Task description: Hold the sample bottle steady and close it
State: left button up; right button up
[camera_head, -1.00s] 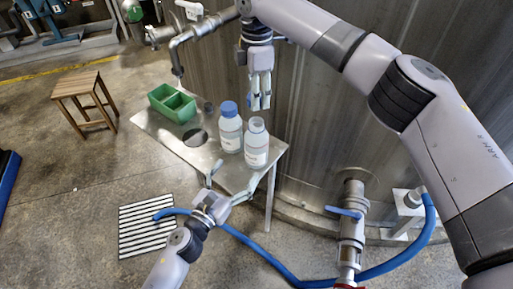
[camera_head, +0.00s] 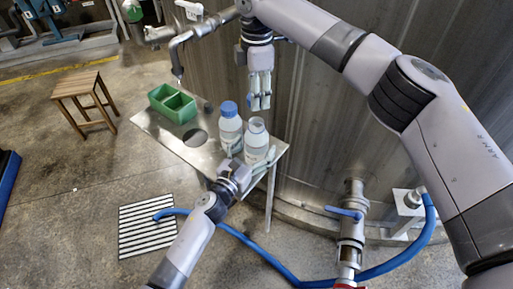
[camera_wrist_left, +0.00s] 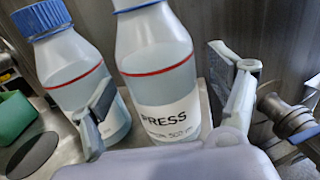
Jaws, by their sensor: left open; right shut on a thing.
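The open sample bottle (camera_head: 256,142), white with a bare neck, stands upright on the steel table. In the left wrist view this bottle (camera_wrist_left: 160,75) has a red line and a label reading PRESS; its top is cut off. My left gripper (camera_head: 251,154) is open at it, one finger on each side; I cannot tell whether they touch it. A second bottle (camera_head: 230,128) with a blue cap stands just left; it also shows in the left wrist view (camera_wrist_left: 70,62).
A green two-compartment bin (camera_head: 172,104) stands on the table (camera_head: 160,132) at left, near a round hole. The steel tank (camera_head: 310,130) rises close behind the bottles. A valve with a blue handle (camera_head: 343,212) and a blue hose (camera_head: 290,275) lie at lower right.

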aim_at(257, 122)
pick_arm(q)
jog(key=shift+w+d, duration=0.35)
jog(key=shift+w, duration=0.3)
jog(key=c, duration=1.8)
pick_arm(e)
jog(key=shift+f, duration=2.45)
jog(key=shift+f, duration=0.1)
jog(key=shift+f, duration=0.8)
jog(key=shift+f, duration=0.55)
